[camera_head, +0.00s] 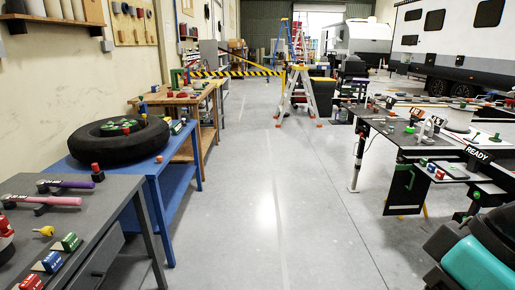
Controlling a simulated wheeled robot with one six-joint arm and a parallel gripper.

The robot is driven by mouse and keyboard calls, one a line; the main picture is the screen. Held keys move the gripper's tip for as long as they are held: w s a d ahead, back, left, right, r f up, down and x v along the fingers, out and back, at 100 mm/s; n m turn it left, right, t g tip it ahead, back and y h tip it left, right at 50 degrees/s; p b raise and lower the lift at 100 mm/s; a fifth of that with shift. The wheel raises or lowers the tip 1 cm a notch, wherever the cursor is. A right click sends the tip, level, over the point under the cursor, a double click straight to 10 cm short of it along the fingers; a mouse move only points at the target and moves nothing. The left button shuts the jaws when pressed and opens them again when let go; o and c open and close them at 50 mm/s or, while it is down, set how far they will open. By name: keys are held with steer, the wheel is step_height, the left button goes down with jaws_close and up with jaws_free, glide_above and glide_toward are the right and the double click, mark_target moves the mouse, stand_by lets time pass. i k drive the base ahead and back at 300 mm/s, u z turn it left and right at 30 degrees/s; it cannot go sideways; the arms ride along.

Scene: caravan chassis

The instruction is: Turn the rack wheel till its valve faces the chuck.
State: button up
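A black wheel (88,148) lies flat on a blue bench (178,163) at the left. Green pieces and a red piece show at its middle, too small to make out. I cannot pick out the valve on it. A small red-topped black piece (97,174) stands on the bench edge in front of the wheel; I cannot tell whether it is the chuck. My gripper is not in view.
A grey bench (93,200) with hammer-like tools and small blocks stands at the near left. A dark workbench (390,133) with small parts stands at the right. A stepladder (297,97) and striped barrier (236,73) stand farther back. The central floor is clear.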

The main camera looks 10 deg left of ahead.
mark_target(91, 143)
steer(key=u, duration=0.15)
steer(key=i, duration=2.05)
steer(key=u, duration=1.2)
steer(key=i, duration=1.55)
steer(key=u, duration=1)
steer(key=i, duration=0.45)
steer(key=u, duration=0.25)
